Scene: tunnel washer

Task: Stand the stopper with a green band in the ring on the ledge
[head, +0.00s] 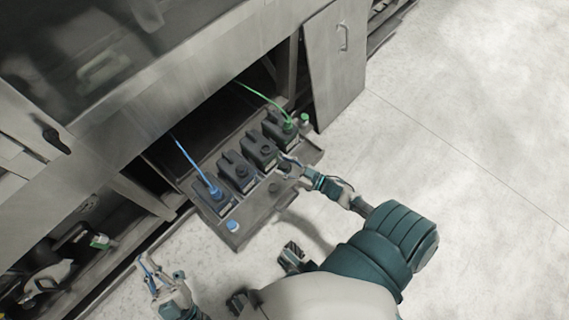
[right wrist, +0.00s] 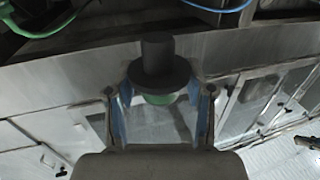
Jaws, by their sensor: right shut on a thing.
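In the right wrist view a dark stopper with a green band (right wrist: 158,68) is between the fingertips of my right gripper (right wrist: 160,95), which is shut on it. The green band shows below its wide dark flange. In the head view my right gripper (head: 289,165) is over the front of the ledge (head: 250,215), beside the dark canisters; the stopper is too small to make out there. Small round fittings sit along the ledge: a green one (head: 305,117), a dark one (head: 273,188) and a blue one (head: 232,226). I cannot tell which is the ring. My left gripper (head: 160,275) is open and empty, away from the ledge.
Several dark canisters stand in a row on the tray. A green hose (head: 265,97) enters the far canister and a blue hose (head: 190,157) the near one (head: 212,197). An open panel door (head: 335,62) stands beyond. Floor to the right is clear.

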